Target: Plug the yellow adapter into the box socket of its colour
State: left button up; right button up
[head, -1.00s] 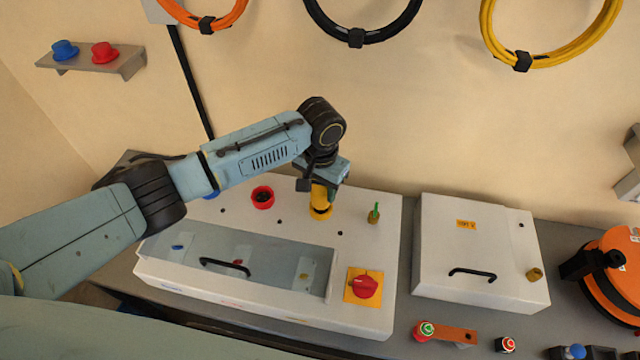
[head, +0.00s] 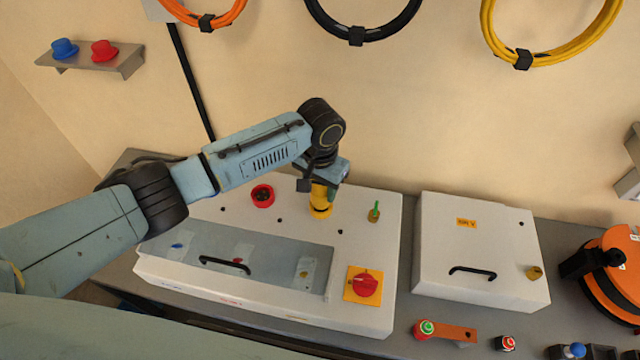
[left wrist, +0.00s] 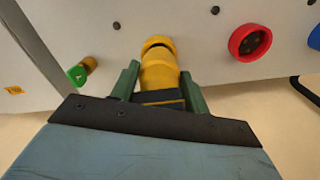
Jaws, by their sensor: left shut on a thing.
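The yellow adapter (head: 319,194) stands upright at the yellow socket (head: 320,211) on top of the white box (head: 365,318). In the left wrist view the adapter (left wrist: 160,72) meets the yellow ring (left wrist: 157,43); I cannot tell how deep it sits. My left gripper (head: 322,184) is shut on the adapter from above; in the left wrist view its green fingers (left wrist: 158,88) flank it. The red socket (head: 263,196) is to the left, and the blue one is mostly hidden behind my arm. My right gripper is not in view.
A brass peg with a green top (head: 374,212) stands right of the adapter. A red rotary switch (head: 365,284) is at the box's front right. A second white box (head: 480,250) stands to the right. A shelf (head: 92,65) holds blue and red adapters.

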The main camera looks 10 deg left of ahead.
pick_arm(q)
jog(key=shift+f+b, duration=0.4)
jog(key=shift+f, duration=1)
jog(key=o, duration=1.3)
jog(key=shift+c, duration=0.2)
jog(key=r, duration=1.3)
jog(key=shift+s+r+b, duration=0.2)
jog(key=shift+b, duration=0.15)
